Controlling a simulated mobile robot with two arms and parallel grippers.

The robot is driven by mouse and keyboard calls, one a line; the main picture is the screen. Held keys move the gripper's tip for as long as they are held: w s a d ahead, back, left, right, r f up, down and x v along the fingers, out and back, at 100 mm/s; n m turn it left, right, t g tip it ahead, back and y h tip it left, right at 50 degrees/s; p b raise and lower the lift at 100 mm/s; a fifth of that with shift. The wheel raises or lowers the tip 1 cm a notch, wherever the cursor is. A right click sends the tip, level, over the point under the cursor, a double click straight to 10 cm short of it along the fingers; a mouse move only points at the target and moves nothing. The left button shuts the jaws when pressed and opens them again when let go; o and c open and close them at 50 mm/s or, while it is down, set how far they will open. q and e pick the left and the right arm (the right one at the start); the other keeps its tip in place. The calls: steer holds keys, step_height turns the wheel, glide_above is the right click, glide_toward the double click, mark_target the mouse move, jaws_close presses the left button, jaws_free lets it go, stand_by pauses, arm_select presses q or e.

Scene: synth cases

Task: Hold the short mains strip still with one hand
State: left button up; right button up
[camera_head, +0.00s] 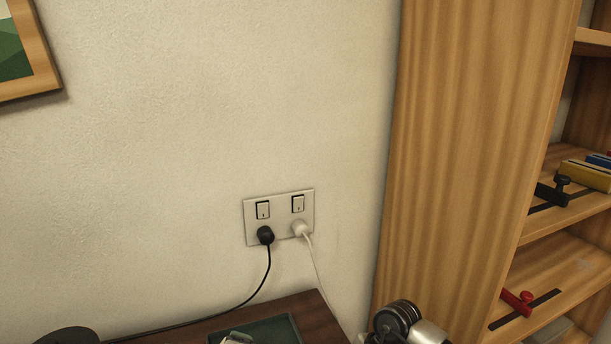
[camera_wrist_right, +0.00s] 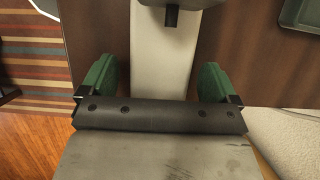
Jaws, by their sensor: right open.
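In the right wrist view a pale, long bar (camera_wrist_right: 160,60) lies over the brown table between my right gripper's fingers; it may be the mains strip, but I see no sockets on it. A darker block with a short black stub (camera_wrist_right: 171,17) is at its far end. My right gripper (camera_wrist_right: 157,78) is open, one green-padded finger on each side of the bar; I cannot tell whether they touch it. In the head view no strip is clearly seen, and my left gripper is not in view.
A double wall socket (camera_head: 279,217) holds a black plug (camera_head: 265,235) and a white plug (camera_head: 300,229). Their cords run down towards the table (camera_head: 312,312). A dark green tray (camera_head: 281,329) is on it. A wooden shelf unit (camera_head: 470,150) stands at right.

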steer(key=v, duration=1.2)
step_height(320, 180, up, 10)
steer(key=p, duration=0.4)
steer(key=shift+f, duration=0.15)
